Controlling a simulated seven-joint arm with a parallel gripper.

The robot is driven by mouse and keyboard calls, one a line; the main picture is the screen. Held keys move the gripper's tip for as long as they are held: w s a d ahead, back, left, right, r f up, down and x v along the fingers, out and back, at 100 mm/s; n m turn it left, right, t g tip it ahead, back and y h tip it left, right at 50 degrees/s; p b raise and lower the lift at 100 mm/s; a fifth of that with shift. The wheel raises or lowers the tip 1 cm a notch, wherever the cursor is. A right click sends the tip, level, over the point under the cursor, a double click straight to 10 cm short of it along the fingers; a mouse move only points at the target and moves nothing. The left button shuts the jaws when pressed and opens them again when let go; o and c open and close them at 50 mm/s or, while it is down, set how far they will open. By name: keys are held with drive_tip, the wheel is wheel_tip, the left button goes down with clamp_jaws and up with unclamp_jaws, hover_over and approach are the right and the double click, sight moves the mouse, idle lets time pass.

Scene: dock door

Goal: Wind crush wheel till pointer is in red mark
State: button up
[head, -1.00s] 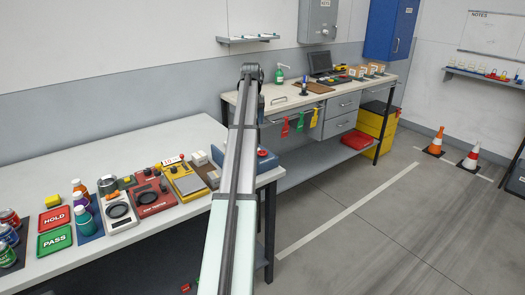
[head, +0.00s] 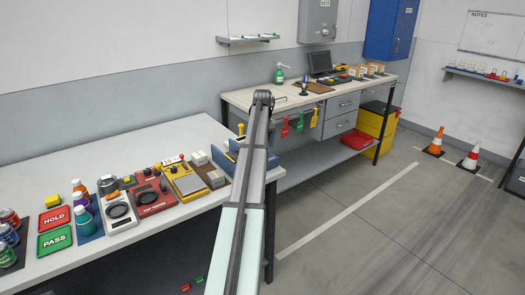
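My arm runs up the middle of the head view to a dark joint at its top, over the right end of the near bench. My gripper is hidden behind the arm. A blue device (head: 227,163) with yellow parts stands at the bench's right end, partly covered by my arm; I cannot tell whether it carries the crush wheel. To its left are a yellow device (head: 187,183) with a dial and red knob behind it, a red device (head: 152,200) with a dark ring, and a white one (head: 118,211) with a dark ring. No pointer or red mark is readable.
The near bench (head: 130,150) has free room at the back. Red HOLD (head: 55,219) and green PASS (head: 55,242) trays and several bottles stand at its left. A second bench (head: 245,97) stands behind. The floor at the right is open, with two cones (head: 436,142).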

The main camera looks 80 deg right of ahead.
drive_tip(key=shift+f, duration=1.5)
drive_tip(key=c, duration=1)
drive_tip(key=shift+m, duration=1.4)
drive_tip(key=shift+c, duration=0.2)
drive_tip(key=o, duration=1)
drive_tip(key=shift+o, duration=0.2)
